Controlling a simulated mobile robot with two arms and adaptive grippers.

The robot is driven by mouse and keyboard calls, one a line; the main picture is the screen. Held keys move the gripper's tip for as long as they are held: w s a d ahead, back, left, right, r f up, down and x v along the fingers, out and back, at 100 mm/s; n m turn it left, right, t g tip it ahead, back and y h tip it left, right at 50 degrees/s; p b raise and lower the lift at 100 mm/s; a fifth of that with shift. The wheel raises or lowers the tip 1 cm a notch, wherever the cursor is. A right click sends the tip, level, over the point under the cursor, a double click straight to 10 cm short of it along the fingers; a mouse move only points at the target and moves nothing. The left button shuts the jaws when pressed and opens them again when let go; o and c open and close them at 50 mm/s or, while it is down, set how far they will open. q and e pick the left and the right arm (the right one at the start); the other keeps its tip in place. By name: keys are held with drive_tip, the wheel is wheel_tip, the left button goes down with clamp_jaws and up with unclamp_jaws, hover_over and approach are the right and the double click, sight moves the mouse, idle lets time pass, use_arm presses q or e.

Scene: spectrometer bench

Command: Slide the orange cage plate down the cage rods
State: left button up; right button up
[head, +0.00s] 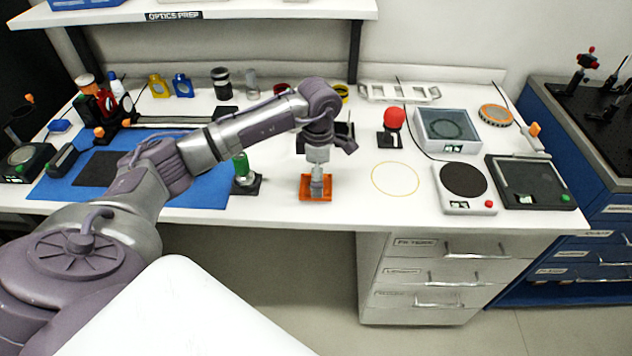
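An orange square piece, which looks like the orange cage plate (305,194), lies at the front of the white bench. My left gripper (317,190) points straight down over its middle and covers part of it. The fingertips look close together, but I cannot tell whether they grip anything or touch the piece. A long, thin dark and light assembly (165,121), possibly the cage rods, lies along the back of the blue mat, partly behind my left arm. My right gripper is not in view.
A green-topped post (241,170) stands left of my gripper, and a red-knobbed piece (393,120) stands behind right. A round-topped white device (464,181) and a black tray (530,180) sit further right. The bench inside the thin yellow ring (395,161) is clear.

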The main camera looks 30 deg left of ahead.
use_arm(q)
drive_tip(key=shift+f, duration=0.9)
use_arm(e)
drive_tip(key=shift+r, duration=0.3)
use_arm(q)
drive_tip(key=shift+c, duration=0.2)
drive_tip(key=c, duration=1)
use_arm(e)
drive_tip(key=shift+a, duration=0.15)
use_arm(q)
drive_tip(key=shift+c, duration=0.2)
